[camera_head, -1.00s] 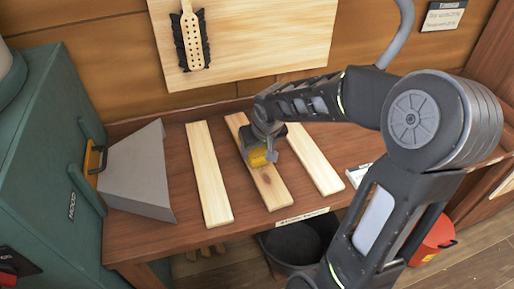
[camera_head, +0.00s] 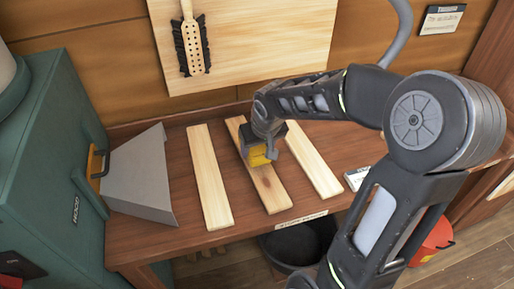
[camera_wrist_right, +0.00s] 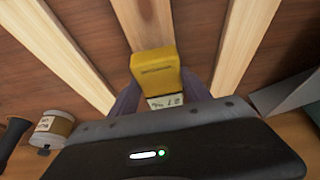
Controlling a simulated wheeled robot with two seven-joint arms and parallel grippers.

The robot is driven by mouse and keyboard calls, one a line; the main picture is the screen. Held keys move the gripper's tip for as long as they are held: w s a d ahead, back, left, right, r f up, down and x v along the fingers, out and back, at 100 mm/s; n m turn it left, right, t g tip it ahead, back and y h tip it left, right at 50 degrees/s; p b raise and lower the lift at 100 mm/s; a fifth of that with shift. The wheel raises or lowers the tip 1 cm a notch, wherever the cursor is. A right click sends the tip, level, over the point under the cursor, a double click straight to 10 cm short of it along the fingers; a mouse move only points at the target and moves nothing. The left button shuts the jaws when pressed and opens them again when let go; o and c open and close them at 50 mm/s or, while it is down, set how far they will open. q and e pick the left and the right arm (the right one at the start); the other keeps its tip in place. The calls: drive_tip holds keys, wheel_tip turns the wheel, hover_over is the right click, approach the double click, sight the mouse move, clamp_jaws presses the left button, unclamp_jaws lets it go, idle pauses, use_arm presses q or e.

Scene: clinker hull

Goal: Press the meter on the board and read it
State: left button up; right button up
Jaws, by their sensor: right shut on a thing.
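A yellow meter (camera_head: 258,156) is held by my right gripper (camera_head: 266,150) over the middle one of three pale boards (camera_head: 271,188). In the right wrist view the meter (camera_wrist_right: 155,72) sits between the fingers, with a small pale display (camera_wrist_right: 166,101) showing dark digits, too small to read surely. The right gripper (camera_wrist_right: 163,100) is shut on the meter. The meter's far end is over the middle board (camera_wrist_right: 149,24); I cannot tell whether it touches the wood. My left gripper is not in view.
The other boards lie to the left (camera_head: 209,176) and right (camera_head: 313,159) on the brown bench (camera_head: 147,232). A grey hood (camera_head: 143,178) and green cabinet (camera_head: 45,175) stand at left. A black bucket (camera_head: 297,246) is below the bench. A small jar (camera_wrist_right: 53,128) shows in the wrist view.

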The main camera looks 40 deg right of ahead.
sight(257, 149)
wheel_tip(257, 149, up, 6)
drive_tip(key=p, duration=0.3)
drive_tip(key=shift+w+f, duration=0.1)
drive_tip(key=shift+f, duration=0.05)
idle(0.8)
